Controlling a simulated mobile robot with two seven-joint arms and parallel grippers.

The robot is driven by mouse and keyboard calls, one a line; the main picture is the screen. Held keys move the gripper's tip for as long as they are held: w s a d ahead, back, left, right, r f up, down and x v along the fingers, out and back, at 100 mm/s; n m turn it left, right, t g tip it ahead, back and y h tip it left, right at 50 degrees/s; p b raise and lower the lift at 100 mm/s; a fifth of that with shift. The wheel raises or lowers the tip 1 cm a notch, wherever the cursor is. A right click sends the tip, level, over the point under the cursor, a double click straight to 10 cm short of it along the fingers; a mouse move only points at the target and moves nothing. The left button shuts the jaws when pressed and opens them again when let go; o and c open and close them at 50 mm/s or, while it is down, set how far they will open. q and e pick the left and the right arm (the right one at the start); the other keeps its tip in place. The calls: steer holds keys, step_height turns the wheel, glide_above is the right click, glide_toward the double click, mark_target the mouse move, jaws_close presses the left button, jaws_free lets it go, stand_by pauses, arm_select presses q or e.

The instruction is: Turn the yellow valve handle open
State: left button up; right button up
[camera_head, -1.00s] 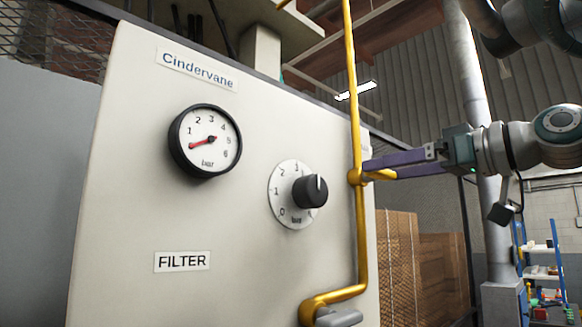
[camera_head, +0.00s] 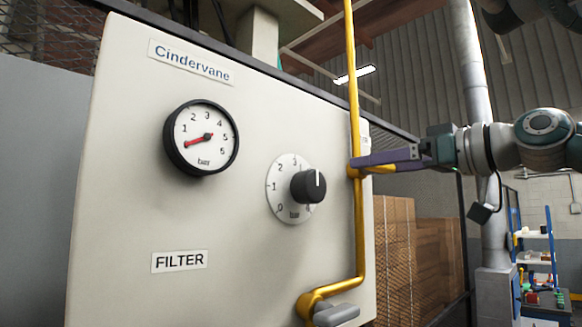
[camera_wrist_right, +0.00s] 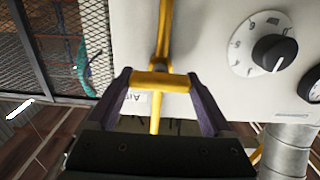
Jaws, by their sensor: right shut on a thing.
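The yellow valve handle (camera_head: 378,169) sticks out to the right from a yellow vertical pipe (camera_head: 352,80) in the head view. My right gripper (camera_head: 362,163) comes in from the right, its purple fingers shut on the handle near the pipe. In the right wrist view the handle (camera_wrist_right: 160,82) lies crosswise between the two fingertips of the right gripper (camera_wrist_right: 157,84), with the pipe running behind it. My left gripper is in neither view.
A pale panel (camera_head: 130,210) carries a pressure gauge (camera_head: 203,138), its red needle near 1, and a black knob (camera_head: 309,186) on a numbered dial. A grey lever (camera_head: 337,314) sits low by the pipe's bend. Brown stacks (camera_head: 395,250) stand behind, and shelves (camera_head: 535,250) at right.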

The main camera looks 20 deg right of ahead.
steer(key=shift+c, duration=1.4)
steer(key=shift+m, duration=0.3)
steer(key=m, duration=0.3)
steer(key=shift+d+m, duration=0.1)
steer(key=shift+m, duration=0.2)
steer(key=m, duration=0.4)
steer(key=shift+m, duration=0.3)
steer(key=m+p, duration=0.1)
steer(key=m, duration=0.3)
steer(key=shift+w+d+m, duration=0.1)
steer(key=shift+m, duration=0.2)
steer(key=shift+f+m+p, duration=0.1)
steer(key=shift+m+p, duration=1)
steer(key=shift+m, duration=1.1)
steer(key=shift+d, duration=0.1)
